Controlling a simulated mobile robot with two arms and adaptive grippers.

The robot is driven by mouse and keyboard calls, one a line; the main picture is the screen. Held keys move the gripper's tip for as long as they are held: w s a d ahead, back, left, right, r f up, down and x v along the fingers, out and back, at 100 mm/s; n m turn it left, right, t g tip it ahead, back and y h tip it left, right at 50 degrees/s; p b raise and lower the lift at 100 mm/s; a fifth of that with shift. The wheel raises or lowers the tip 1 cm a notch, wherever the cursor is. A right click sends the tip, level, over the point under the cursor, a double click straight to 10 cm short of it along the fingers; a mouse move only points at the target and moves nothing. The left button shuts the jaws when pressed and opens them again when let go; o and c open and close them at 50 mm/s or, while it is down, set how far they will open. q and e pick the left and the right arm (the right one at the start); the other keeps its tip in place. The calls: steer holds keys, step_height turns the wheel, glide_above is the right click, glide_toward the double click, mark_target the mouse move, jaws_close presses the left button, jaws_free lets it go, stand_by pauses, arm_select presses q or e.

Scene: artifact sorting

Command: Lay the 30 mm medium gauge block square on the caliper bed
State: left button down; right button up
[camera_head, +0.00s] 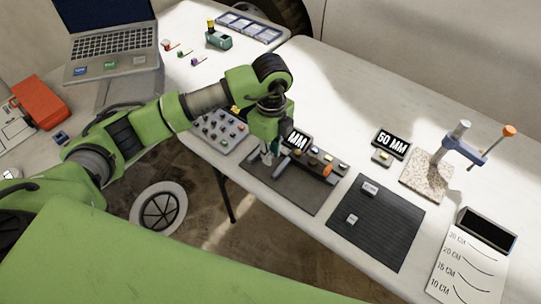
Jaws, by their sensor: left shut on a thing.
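My left gripper (267,157) points down over the left part of a dark grey bed (300,198) with a caliper-like fixture on it. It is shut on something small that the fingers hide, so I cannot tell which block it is. The fixture has grey bars and an orange knob (328,171). Two small pale blocks, one upper (370,188) and one lower (351,219), lie apart on the black ribbed mat (392,222); their markings are too small to read. A black sign behind the bed shows "MM", partly covered by my arm. My right gripper is not in view.
A "50 MM" sign (391,144) stands behind a small block on a pad. A granite stand with an orange-topped post (427,176) and a centimetre-marked board (464,265) are at the right. A tray of small parts (216,133) is left of my gripper.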

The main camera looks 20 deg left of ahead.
arm_select(q)
steer(key=shift+w+a+f, duration=0.15)
steer(key=shift+w+f, duration=0.3)
steer(key=shift+f, duration=0.1)
step_height(320, 180, down, 3)
steer(key=shift+w+a+f+p, duration=0.1)
steer(key=shift+w+a+p, duration=0.05)
steer(key=shift+p, duration=0.4)
steer(key=shift+f, duration=0.4)
steer(key=c, duration=1.9)
jaws_free()
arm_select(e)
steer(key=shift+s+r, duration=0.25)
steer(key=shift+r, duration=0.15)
arm_select(q)
steer(key=shift+r, duration=0.1)
